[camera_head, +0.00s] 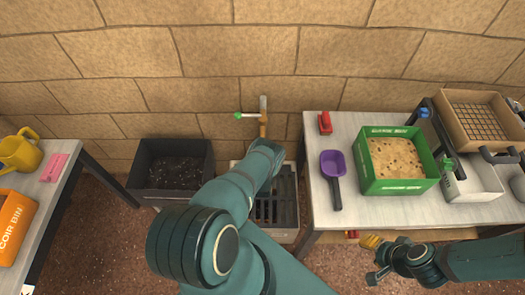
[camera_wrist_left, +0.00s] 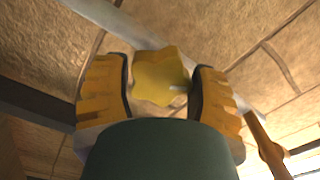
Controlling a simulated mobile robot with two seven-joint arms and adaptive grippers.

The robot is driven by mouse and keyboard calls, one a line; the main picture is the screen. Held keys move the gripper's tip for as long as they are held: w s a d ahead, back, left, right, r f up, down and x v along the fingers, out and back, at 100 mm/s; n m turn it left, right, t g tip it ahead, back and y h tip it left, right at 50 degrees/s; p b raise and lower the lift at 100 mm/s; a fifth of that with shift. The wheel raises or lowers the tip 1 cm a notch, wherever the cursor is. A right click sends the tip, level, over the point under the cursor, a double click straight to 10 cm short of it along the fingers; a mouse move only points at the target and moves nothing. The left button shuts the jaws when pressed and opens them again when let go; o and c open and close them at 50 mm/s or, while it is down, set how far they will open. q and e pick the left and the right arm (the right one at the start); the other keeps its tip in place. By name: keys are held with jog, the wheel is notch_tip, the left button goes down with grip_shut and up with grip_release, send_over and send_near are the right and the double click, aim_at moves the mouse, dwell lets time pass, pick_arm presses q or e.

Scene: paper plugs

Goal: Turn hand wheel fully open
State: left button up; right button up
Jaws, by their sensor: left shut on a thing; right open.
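The hand wheel (camera_wrist_left: 162,82) is yellow with a lobed rim and shows in the left wrist view. My left gripper (camera_wrist_left: 157,72) has its orange fingers on either side of the wheel and is shut on it. In the head view my left arm and wrist hide the wheel and the left gripper. A brass-coloured pipe (camera_head: 263,126) with a green-tipped side lever (camera_head: 239,115) rises just beyond that wrist. How far the wheel is turned cannot be told. My right gripper (camera_head: 374,260) is open and empty, low at the right, in front of the bench.
A dark bin (camera_head: 170,196) and a grated drain basin (camera_head: 290,219) stand below the wall. The right bench (camera_head: 320,122) holds a green bin (camera_head: 398,186), a purple scoop (camera_head: 333,163) and a red item (camera_head: 325,122). The left table (camera_head: 62,196) holds a yellow watering can (camera_head: 18,152).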

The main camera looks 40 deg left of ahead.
pick_arm(q)
jog(key=n, duration=0.9)
jog(key=shift+n, duration=0.4)
jog(key=n, duration=0.5)
jog(key=shift+n, duration=0.3)
jog(key=n, duration=0.4)
jog(key=shift+n, duration=0.3)
jog(key=o, duration=1.2)
jog(key=shift+s+d, duration=0.15)
